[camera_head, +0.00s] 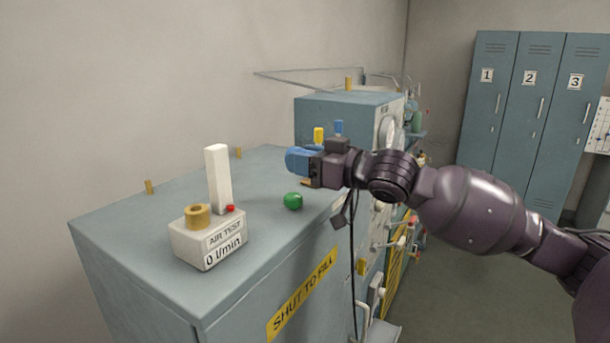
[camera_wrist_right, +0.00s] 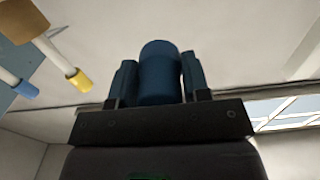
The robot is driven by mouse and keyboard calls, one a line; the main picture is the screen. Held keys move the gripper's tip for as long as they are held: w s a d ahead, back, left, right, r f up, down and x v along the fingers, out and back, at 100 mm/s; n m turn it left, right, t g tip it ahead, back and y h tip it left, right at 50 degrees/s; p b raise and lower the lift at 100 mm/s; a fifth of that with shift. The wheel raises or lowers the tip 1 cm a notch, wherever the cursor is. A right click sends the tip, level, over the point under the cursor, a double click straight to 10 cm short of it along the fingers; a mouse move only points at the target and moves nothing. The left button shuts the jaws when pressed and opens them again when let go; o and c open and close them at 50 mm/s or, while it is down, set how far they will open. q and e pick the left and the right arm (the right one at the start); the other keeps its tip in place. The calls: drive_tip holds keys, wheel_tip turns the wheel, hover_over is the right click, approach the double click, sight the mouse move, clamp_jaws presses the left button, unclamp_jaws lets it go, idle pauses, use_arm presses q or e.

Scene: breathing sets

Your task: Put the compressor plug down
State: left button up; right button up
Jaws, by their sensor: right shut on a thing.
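The blue compressor plug (camera_head: 299,160) is held in my right gripper (camera_head: 312,165) above the grey-blue cabinet top (camera_head: 130,220). In the right wrist view the plug (camera_wrist_right: 160,72) sits between the two blue fingers, and the gripper (camera_wrist_right: 155,80) is shut on it. A dark cable (camera_head: 352,260) hangs down below the gripper past the cabinet's front edge; I cannot tell where its upper end joins. My left gripper is not in view.
An air test box (camera_head: 207,240) with a white column stands at the cabinet's left. A green knob-like piece (camera_head: 293,201) lies below the gripper. A taller blue-grey unit (camera_head: 345,105) stands behind. Lockers (camera_head: 530,110) stand at the back right.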

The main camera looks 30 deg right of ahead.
drive_tip(key=shift+f, duration=1.55)
drive_tip(key=shift+f, duration=0.6)
drive_tip(key=o, duration=1.2)
